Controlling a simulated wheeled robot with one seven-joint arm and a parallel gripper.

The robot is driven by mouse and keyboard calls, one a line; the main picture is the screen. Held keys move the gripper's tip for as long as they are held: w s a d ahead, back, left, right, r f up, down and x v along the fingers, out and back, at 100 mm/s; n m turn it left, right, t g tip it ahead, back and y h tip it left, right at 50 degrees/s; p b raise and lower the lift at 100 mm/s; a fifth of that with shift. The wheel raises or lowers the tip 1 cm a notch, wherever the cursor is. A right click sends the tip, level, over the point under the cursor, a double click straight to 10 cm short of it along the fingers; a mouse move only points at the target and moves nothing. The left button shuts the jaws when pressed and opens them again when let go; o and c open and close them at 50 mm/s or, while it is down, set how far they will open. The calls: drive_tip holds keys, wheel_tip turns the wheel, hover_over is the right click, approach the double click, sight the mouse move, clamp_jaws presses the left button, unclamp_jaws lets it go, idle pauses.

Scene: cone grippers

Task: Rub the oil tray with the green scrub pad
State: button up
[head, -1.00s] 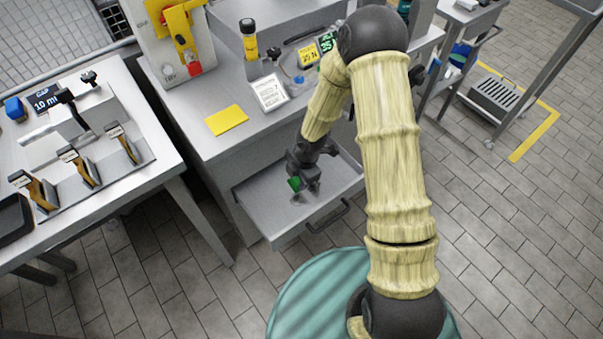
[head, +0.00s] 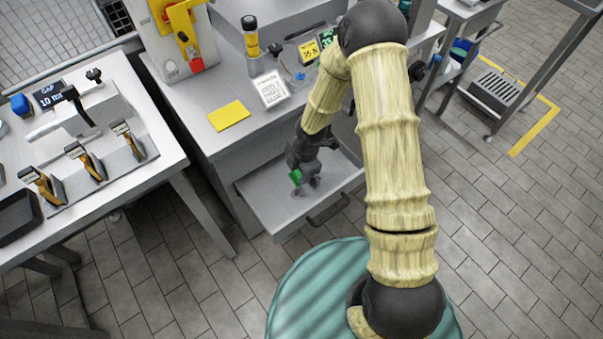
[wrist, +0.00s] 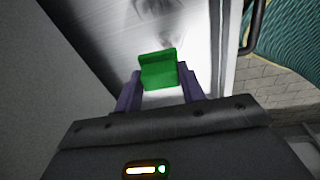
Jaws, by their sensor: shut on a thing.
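The green scrub pad (head: 296,177) is gripped at the end of my arm. In the wrist view the pad (wrist: 158,70) sits between the two purple fingers. My gripper (head: 304,174) is shut on it, over the open metal drawer-like tray (head: 268,205), which I take for the oil tray. In the wrist view the bare tray floor (wrist: 110,35) is pale with dark smudges (wrist: 155,6) beyond the pad. A dark patch also shows beside the pad in the head view. I cannot tell whether the pad touches the floor.
The tray's handle (head: 328,208) is at its front. The counter (head: 205,125) above holds a yellow cloth (head: 229,116), a white sign (head: 270,89) and a yellow-black bottle (head: 250,38). A side table (head: 150,175) with tools stands left.

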drive_tip(key=shift+s+d+p, duration=0.1)
drive_tip(key=shift+s+p, duration=0.1)
drive_tip(key=shift+p, duration=0.55)
drive_tip(key=shift+s+d+f+g+h, duration=0.1)
drive_tip(key=shift+d+f+g+h, duration=0.05)
drive_tip(key=shift+f+g+h, duration=0.2)
drive_tip(key=shift+w+r+p, duration=0.2)
drive_tip(key=shift+r+p, duration=0.05)
drive_tip(key=shift+p, duration=0.2)
drive_tip(key=shift+s+r, duration=0.3)
drive_tip(key=shift+r, duration=0.05)
drive_tip(key=shift+f, duration=0.1)
